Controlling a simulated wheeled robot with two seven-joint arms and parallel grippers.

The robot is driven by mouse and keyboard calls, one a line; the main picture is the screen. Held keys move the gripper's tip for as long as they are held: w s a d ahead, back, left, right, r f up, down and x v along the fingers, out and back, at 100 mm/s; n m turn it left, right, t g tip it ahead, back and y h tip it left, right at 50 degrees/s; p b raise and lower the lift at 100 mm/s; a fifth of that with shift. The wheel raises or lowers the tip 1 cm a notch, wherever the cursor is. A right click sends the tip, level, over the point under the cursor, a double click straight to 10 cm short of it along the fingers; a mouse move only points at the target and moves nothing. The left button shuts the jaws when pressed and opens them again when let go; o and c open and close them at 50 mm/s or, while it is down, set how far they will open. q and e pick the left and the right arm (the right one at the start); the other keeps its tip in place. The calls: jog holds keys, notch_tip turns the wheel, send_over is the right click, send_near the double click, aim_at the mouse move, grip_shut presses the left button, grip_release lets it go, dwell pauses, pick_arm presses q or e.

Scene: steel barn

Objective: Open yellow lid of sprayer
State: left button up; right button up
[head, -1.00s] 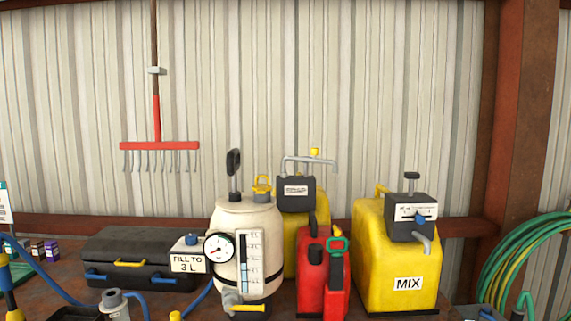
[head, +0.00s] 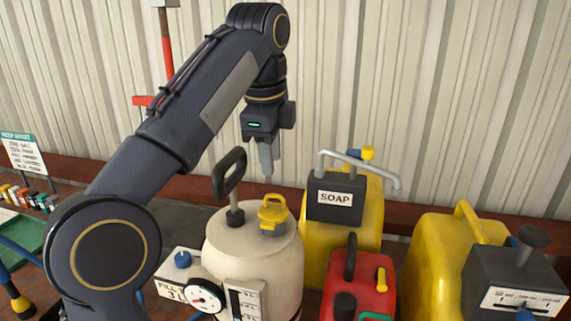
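The cream sprayer tank (head: 247,255) stands on the bench in the lower middle of the head view. Its yellow lid (head: 273,213) sits on the filler neck at the top right of the tank, with a raised loop on it. A black pump handle (head: 230,175) rises beside the lid on its left. My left gripper (head: 267,172) points down above the lid, apart from it. Its fingers overlap in this view, so their opening cannot be told. I see nothing held between them. My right gripper is out of view.
A yellow SOAP container (head: 355,241) with a grey spout stands right behind the sprayer. A red can (head: 362,288) is in front of it. A yellow container (head: 430,250) with a dark pump box stands at the right. The corrugated wall is behind.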

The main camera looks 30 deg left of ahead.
aim_at(275, 195)
pick_arm(q)
jog(key=f, duration=0.2)
jog(key=w+f, duration=0.1)
jog(key=f, duration=0.4)
jog(key=shift+w+a+f, duration=0.2)
jog(key=shift+w+f, duration=0.05)
jog(key=shift+w, duration=0.05)
grip_shut()
